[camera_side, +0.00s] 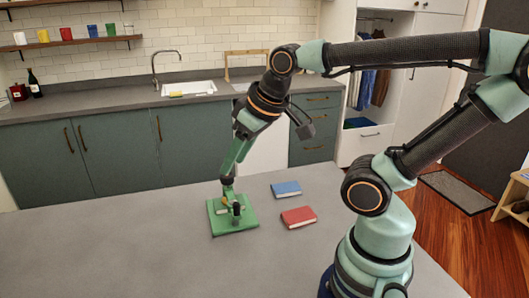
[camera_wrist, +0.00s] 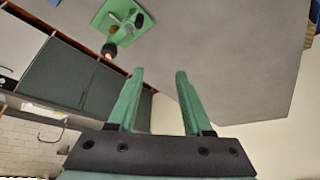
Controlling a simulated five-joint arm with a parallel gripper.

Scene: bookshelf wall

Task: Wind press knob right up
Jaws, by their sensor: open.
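A small press with a green square base (camera_side: 233,226) stands on the grey table, with dark upright parts and an orange-yellow bit on it. A dark knob-like part (camera_side: 237,208) shows near its middle. In the wrist view the green base (camera_wrist: 132,38) lies at the upper left, with a dark, pale-tipped part (camera_wrist: 109,49) at its lower edge. My gripper (camera_side: 227,178) is above the press in the side view. In the wrist view my gripper's (camera_wrist: 159,70) two green fingers are apart with nothing between them. The press lies left of and beyond the fingertips.
A blue book (camera_side: 286,189) and a red book (camera_side: 298,217) lie flat on the table right of the press. The table's left part is bare. Behind are kitchen cabinets (camera_side: 110,152), a counter with a sink (camera_side: 188,88), and shelves with coloured cups.

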